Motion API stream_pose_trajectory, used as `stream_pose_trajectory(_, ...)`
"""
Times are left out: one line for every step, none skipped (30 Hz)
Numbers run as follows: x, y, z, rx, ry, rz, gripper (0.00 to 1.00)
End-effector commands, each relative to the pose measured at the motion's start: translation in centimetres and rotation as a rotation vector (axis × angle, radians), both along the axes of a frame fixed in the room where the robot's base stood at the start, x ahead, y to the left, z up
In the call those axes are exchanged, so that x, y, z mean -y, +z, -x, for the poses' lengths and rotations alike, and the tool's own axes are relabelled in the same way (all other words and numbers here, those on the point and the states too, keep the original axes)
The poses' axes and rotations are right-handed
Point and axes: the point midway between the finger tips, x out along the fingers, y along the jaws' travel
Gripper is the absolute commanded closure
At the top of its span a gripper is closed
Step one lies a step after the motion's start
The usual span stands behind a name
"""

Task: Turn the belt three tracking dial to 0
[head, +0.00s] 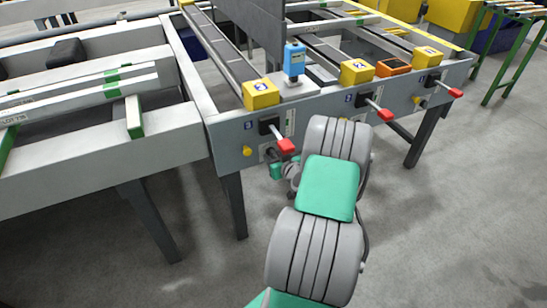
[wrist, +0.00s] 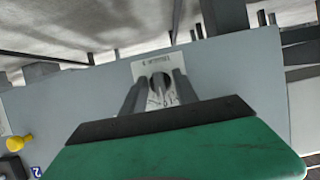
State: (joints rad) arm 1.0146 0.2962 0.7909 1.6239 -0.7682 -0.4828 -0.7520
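In the wrist view a small dark round dial (wrist: 160,82) sits on a white printed plate (wrist: 152,68) on the grey panel. My gripper (wrist: 157,90) is in front of it, its two grey fingers apart, one at each side of the dial. Whether they touch it I cannot tell. The plate's print and the dial's pointer are too small to read. A blue label (wrist: 37,171) near the plate seems to read 2.
The panel carries red-ended levers (head: 286,146), (head: 385,114) and (head: 455,92). A yellow knob (wrist: 18,143) protrudes at left in the wrist view. Yellow blocks (head: 261,94) and a blue device (head: 294,60) stand on the frame top. Floor in front is clear.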

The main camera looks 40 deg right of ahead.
Motion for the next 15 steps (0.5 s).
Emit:
stream_pose_trajectory(0.1,0.0,0.0,0.001,-0.001,0.001,0.65)
stream_pose_trajectory(0.1,0.1,0.0,0.001,-0.001,0.001,0.65)
stream_pose_trajectory(0.1,0.1,0.1,0.001,-0.001,0.001,0.65)
stream_pose_trajectory(0.0,0.2,0.3,0.001,-0.002,0.001,0.65)
stream_pose_trajectory(0.0,0.4,0.5,0.001,-0.002,0.001,0.65)
stream_pose_trajectory(-0.1,0.7,1.0,0.002,-0.003,0.001,0.65)
stream_pose_trajectory(-0.2,0.9,1.5,0.001,-0.004,0.000,0.65)
stream_pose_trajectory(-0.4,1.1,2.1,0.001,-0.004,0.000,0.65)
stream_pose_trajectory(-0.6,1.5,2.8,0.001,-0.005,-0.001,0.65)
stream_pose_trajectory(-0.8,1.7,3.4,0.000,-0.005,0.000,0.65)
stream_pose_trajectory(-0.9,2.0,4.0,0.000,-0.006,-0.001,0.65)
stream_pose_trajectory(-1.2,2.3,4.7,0.001,-0.005,0.000,0.65)
stream_pose_trajectory(-1.4,2.5,5.2,0.000,-0.006,-0.001,0.65)
stream_pose_trajectory(-1.5,2.6,5.6,0.001,-0.004,0.000,0.65)
stream_pose_trajectory(-1.7,2.8,6.1,0.000,-0.004,-0.001,0.65)
